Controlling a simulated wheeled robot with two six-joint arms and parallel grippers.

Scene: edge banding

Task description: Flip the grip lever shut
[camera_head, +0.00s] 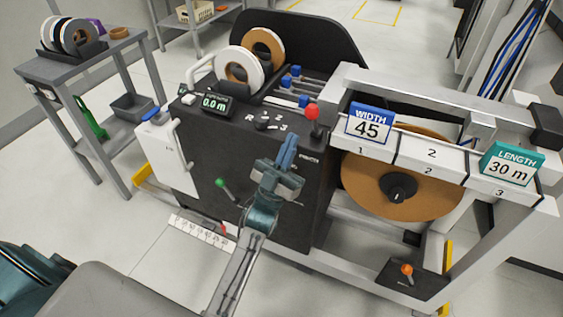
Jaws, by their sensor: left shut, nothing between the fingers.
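A lever with a red ball knob (312,114) stands upright on the top right corner of the dark machine cabinet (205,135). A second lever with a green knob (221,183) sticks out of the cabinet's front. No readable label tells which is the grip lever. My left gripper (288,147) is shut and empty, its blue fingers pointing up in front of the cabinet's upper right part. In the picture its tips are just below and left of the red knob, apart from it. The gripper hides part of the cabinet front. My right gripper is not in view.
A large brown roll (400,185) sits in the white frame at right, under the WIDTH 45 sign (369,122) and LENGTH 30 m sign (510,164). An orange-knobbed lever (407,269) stands low at right. A grey cart (75,75) is at left, with open floor before it.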

